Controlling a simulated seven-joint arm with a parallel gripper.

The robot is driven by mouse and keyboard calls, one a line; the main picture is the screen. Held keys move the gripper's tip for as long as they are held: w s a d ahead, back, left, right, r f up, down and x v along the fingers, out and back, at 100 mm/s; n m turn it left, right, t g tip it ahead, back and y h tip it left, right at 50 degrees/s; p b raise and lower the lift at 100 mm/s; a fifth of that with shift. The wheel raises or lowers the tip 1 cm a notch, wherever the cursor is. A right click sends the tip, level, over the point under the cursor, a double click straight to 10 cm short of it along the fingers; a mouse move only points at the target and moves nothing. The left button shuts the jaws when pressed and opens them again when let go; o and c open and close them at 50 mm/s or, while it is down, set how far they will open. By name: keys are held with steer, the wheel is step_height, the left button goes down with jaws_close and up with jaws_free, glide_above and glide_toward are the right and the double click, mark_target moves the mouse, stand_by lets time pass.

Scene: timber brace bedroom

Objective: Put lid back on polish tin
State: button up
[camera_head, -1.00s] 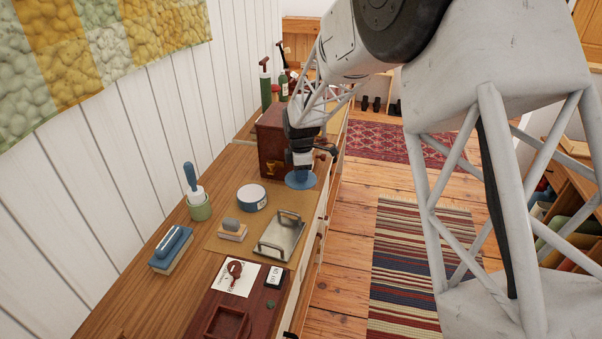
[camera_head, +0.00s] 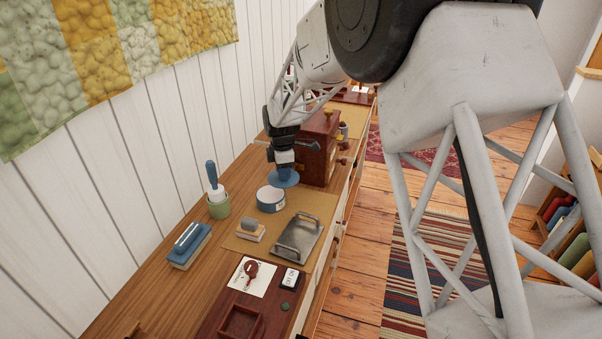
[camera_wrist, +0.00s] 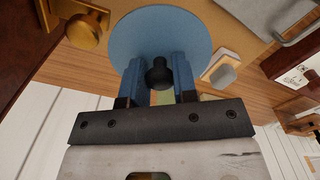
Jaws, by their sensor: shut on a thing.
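The blue round lid (camera_head: 284,178) is held by its dark knob under my gripper (camera_head: 283,168), just above and behind the polish tin. The polish tin (camera_head: 270,199) is a round blue-and-white tin standing upright and uncovered on the tan mat. In the wrist view the lid (camera_wrist: 160,36) fills the top middle as a flat blue disc. My gripper (camera_wrist: 158,80) is shut on its black knob there. The lid hides the tin in the wrist view. The lid and tin look apart, though the height gap is hard to judge.
A dark red wooden box (camera_head: 318,148) stands close to the right of the lid. On or near the mat (camera_head: 245,244) are a metal tray with a handle (camera_head: 297,238) and a small brush (camera_head: 249,230). A green pot with a blue-handled brush (camera_head: 218,207) and a blue brush (camera_head: 189,246) stand left.

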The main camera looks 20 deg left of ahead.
mark_target(269, 176)
steer(key=shift+n, duration=0.8)
steer(key=shift+s+a+r, duration=0.1)
steer(key=shift+s+a, duration=0.15)
steer(key=shift+a, duration=0.9)
steer(key=shift+s+a+r, duration=0.1)
steer(key=shift+s+a, duration=0.15)
steer(key=shift+a, duration=0.9)
steer(key=shift+f, duration=0.25)
steer(key=shift+f, duration=3)
steer(key=shift+f, duration=0.2)
steer(key=o, duration=1.5)
steer(key=shift+c, duration=0.2)
steer(key=shift+r, duration=0.1)
steer(key=shift+r, duration=3.4)
